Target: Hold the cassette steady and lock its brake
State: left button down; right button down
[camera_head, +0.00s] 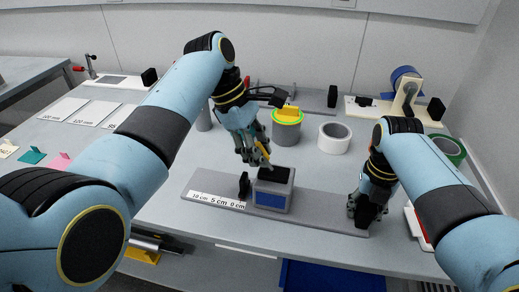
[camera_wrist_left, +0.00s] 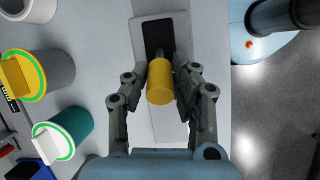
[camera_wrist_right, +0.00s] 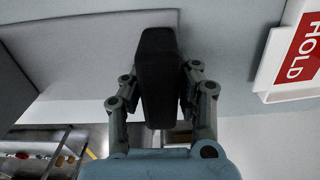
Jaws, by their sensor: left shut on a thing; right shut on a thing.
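A long grey board (camera_head: 325,208) with a printed cm scale lies along the table's front. On it stands a grey box (camera_head: 272,196) with a blue front and black top; I cannot tell which part is the cassette. My left gripper (camera_head: 261,158) is shut on a yellow cylinder (camera_wrist_left: 160,82) above the box's black top (camera_wrist_left: 158,38). A short dark stem shows beyond the cylinder; whether it touches the top is unclear. My right gripper (camera_head: 364,208) is shut on a black upright block (camera_wrist_right: 158,75) at the board's right end. I see no clear brake mark.
A black knob (camera_head: 244,186) stands left of the box. Behind are a grey pot with a yellow top (camera_head: 287,128), a white tape roll (camera_head: 334,138) and a blue-reel stand (camera_head: 405,90). A red HOLD sign (camera_wrist_right: 301,50) lies near my right gripper. White cards (camera_head: 64,110) lie left.

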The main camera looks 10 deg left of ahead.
dwell(0.3)
pick_arm(q)
jog(key=shift+d+r+y, duration=0.2)
jog(key=shift+d+y, duration=0.25)
jog(key=shift+y, duration=0.25)
jog(key=c, duration=1.1)
grip_release()
jog(key=v, duration=0.7)
jog(key=shift+a+r, duration=0.1)
jog(key=shift+r, duration=0.15)
